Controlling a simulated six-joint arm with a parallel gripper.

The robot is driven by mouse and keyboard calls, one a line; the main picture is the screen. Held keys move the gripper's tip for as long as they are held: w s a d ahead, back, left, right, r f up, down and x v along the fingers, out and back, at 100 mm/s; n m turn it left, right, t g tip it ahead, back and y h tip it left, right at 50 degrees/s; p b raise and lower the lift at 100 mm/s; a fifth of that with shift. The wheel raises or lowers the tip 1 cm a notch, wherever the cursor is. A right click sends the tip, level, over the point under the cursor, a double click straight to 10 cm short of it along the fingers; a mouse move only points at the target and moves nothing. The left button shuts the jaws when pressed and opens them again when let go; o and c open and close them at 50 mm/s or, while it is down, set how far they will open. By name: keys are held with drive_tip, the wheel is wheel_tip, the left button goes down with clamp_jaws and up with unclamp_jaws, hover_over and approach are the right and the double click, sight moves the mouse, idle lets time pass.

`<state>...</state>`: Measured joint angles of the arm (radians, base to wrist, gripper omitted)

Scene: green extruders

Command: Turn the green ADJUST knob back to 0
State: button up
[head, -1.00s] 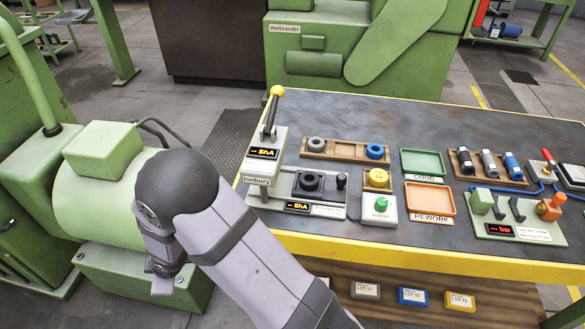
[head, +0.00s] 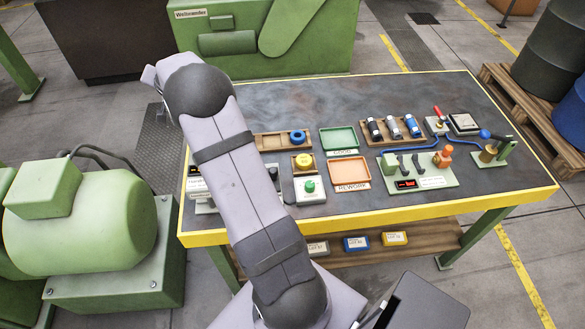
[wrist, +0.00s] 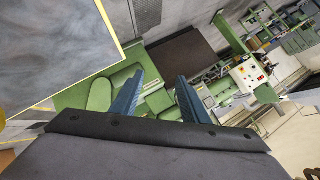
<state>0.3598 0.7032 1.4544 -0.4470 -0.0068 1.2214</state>
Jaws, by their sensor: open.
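The green ADJUST knob (head: 310,186) stands on its white box (head: 312,196) near the front edge of the workbench in the head view. Its pointer and scale are too small to read. My gripper (wrist: 160,85) is open and empty in the wrist view, its two blue fingers apart and pointing over the floor and green machinery. In the head view my arm's raised end is at the bench's left side, well away from the knob, and the gripper's fingers are hidden there.
The orange REWORK tray (head: 351,180) and green GOOD tray (head: 338,140) are to the right. My arm hides the bench's left part. The bench's back area is bare.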

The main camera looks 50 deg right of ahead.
drive_tip(key=s+d+r+m+g+h+p, duration=0.1)
drive_tip(key=s+d+m, duration=0.15)
drive_tip(key=d, duration=0.25)
drive_tip(key=s+d+r+m+g+h+p, duration=0.1)
drive_tip(key=s+d+r+m, duration=0.1)
drive_tip(key=s+d, duration=0.3)
drive_tip(key=m+g+y+p, duration=0.3)
drive_tip(key=m+g+y, duration=0.3)
drive_tip(key=g, duration=0.3)
hover_over(310, 184)
drive_tip(key=f, duration=1)
drive_tip(key=shift+w+d, duration=0.1)
drive_tip(key=shift+w, duration=0.15)
drive_tip(key=shift+s+f+p, duration=0.15)
drive_tip(key=shift+f+p, duration=0.55)
drive_tip(key=shift+f, duration=3)
clamp_jaws()
